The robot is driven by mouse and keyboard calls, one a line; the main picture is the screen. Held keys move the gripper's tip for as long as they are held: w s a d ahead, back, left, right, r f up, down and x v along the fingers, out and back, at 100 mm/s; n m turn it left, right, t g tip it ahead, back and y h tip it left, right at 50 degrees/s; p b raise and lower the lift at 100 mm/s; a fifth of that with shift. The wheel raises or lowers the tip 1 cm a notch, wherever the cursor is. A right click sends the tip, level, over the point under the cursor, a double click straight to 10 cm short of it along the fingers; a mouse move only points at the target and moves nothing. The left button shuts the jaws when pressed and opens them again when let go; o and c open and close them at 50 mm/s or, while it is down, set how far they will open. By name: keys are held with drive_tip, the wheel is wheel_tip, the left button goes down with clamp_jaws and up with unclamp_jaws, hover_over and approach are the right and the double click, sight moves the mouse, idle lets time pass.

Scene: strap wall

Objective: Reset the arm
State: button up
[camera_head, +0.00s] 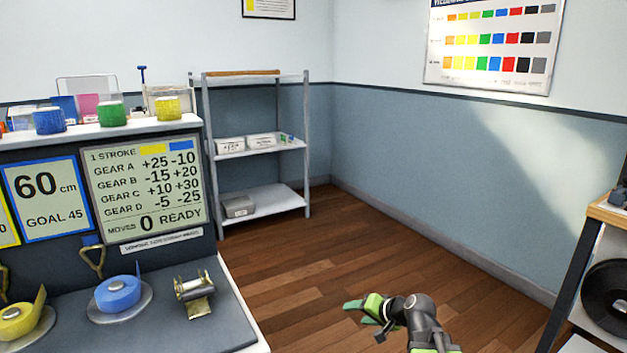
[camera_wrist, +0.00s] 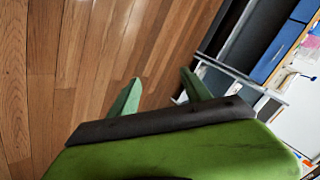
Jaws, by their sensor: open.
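My gripper (camera_head: 366,312) is at the lower middle of the head view, in the air over the wooden floor, right of the workbench. Its green fingers point left. In the wrist view my gripper (camera_wrist: 160,92) shows two green fingertips spread apart with nothing between them. The gripper is open and empty. My dark arm runs down out of the head view's lower edge.
A workbench (camera_head: 215,330) at the left holds a blue strap roll (camera_head: 118,294), a yellow roll (camera_head: 18,322) and a metal spool holder (camera_head: 195,292). A grey shelf (camera_head: 262,192) stands behind. Another bench (camera_head: 608,214) is at the right edge. The wooden floor (camera_head: 330,262) between is clear.

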drive_tip(key=s+a+f+n+g+h+p, duration=0.1)
drive_tip(key=s+a+f+n+g, duration=0.2)
drive_tip(key=s+a, duration=0.3)
drive_tip(key=s+d+f+n+g+h+p, duration=0.1)
drive_tip(key=s+d+g+h+p, duration=0.3)
drive_tip(key=s+d, duration=0.55)
wheel_tip(320, 180, up, 35)
drive_tip(key=a+g+p, duration=0.1)
drive_tip(key=p, duration=3.3)
drive_tip(key=shift+a+h, duration=0.15)
drive_tip(key=shift+h, duration=0.25)
drive_tip(key=shift+w, duration=0.1)
